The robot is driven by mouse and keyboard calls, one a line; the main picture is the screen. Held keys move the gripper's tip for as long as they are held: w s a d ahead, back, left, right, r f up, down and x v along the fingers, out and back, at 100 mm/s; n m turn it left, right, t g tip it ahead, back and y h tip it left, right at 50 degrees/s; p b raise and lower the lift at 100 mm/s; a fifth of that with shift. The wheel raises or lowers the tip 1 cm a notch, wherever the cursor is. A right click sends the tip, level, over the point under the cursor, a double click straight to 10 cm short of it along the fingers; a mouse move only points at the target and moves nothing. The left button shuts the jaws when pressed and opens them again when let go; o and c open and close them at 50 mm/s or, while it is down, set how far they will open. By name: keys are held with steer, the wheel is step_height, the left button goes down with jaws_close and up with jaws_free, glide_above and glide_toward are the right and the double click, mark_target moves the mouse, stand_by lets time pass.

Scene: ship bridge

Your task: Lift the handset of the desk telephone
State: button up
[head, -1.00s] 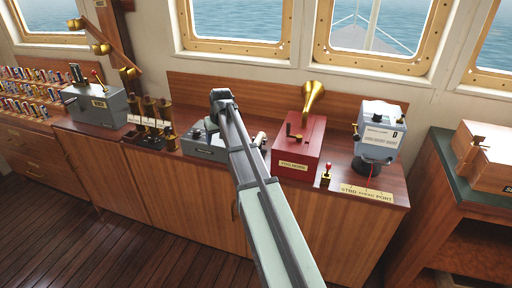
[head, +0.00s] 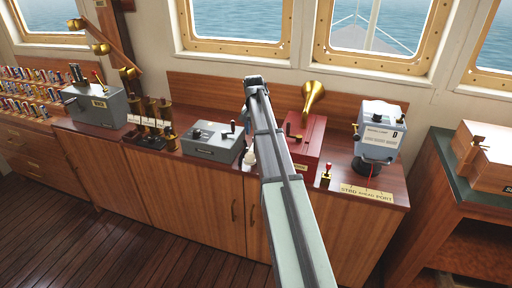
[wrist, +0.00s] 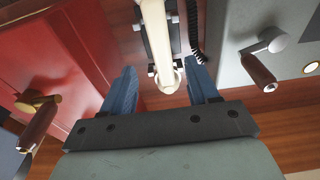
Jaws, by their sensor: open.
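The cream handset (wrist: 164,45) of the desk telephone shows in the wrist view, lying on a dark cradle (wrist: 150,35) with a black coiled cord (wrist: 194,30) beside it. My gripper (wrist: 161,83) is open, with one blue finger on each side of the near end of the handset in the picture. I cannot tell how far the fingers are above it. In the head view my arm covers most of the telephone and the gripper.
A red box (head: 308,145) with a brass horn (head: 313,98) and a grey box (head: 212,142) with a crank flank the telephone closely. The crank handle (wrist: 260,68) and a brass-and-wood handle (wrist: 38,118) stick out towards my gripper's sides. Windows are behind.

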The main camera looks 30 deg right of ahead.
steer(key=shift+w+d+f, duration=0.1)
steer(key=shift+w+f, duration=0.1)
steer(key=shift+f, duration=1.8)
steer(key=shift+w+d+f, duration=0.1)
steer(key=shift+w+f, duration=0.05)
steer(key=shift+f, duration=1.85)
steer(key=shift+c, duration=0.2)
jaws_close()
